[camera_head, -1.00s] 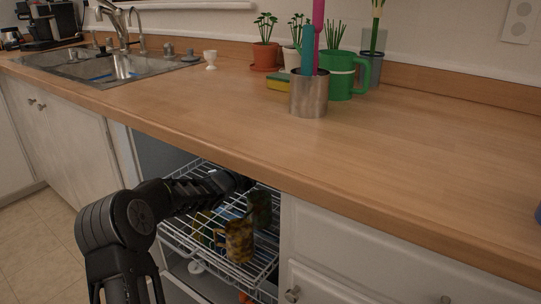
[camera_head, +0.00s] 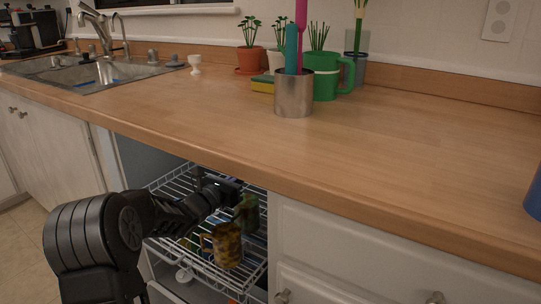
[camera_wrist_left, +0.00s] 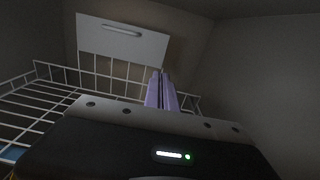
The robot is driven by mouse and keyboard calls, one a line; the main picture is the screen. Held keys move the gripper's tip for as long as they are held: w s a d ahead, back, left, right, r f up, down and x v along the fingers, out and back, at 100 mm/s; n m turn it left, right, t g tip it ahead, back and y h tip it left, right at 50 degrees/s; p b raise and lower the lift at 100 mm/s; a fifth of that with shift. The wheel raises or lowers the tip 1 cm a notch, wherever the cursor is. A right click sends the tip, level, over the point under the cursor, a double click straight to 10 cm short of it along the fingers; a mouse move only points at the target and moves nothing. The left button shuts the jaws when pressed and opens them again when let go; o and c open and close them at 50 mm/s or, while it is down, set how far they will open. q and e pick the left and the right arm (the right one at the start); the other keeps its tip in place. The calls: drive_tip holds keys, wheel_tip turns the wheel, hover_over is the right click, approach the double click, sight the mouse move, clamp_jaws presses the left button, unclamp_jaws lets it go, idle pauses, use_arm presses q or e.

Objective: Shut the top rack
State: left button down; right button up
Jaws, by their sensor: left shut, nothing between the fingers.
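The top rack (camera_head: 185,222) is a white wire rack below the counter. It stands out from a dark-walled opening, and its front part is in sight. A brown and yellow patterned mug (camera_head: 226,246) and a greenish item (camera_head: 247,213) are on it. My left gripper reaches in over the rack, under the counter edge; its fingertips are hidden in the head view. In the left wrist view its purple fingers (camera_wrist_left: 161,92) are together and empty, in front of the wire rack wall. I cannot tell whether they touch the wires. My right gripper is in neither view.
The wooden counter (camera_head: 400,160) overhangs the opening. White cabinet fronts (camera_head: 340,245) flank it. A lower rack or shelf below is partly seen. A white panel with a grey bar (camera_wrist_left: 122,32) is beyond the rack wires. A metal cup (camera_head: 293,95) stands on the counter.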

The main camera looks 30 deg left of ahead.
use_arm(q)
drive_tip(key=shift+w, duration=0.1)
idle(0.3)
drive_tip(key=w+d+b, duration=0.1)
drive_tip(key=w, duration=1.2)
drive_tip(key=shift+w, duration=0.4)
drive_tip(key=shift+w+d, duration=0.1)
drive_tip(key=w+p, duration=0.2)
drive_tip(key=w, duration=0.5)
drive_tip(key=shift+w+d, duration=0.15)
drive_tip(key=shift+d, duration=0.15)
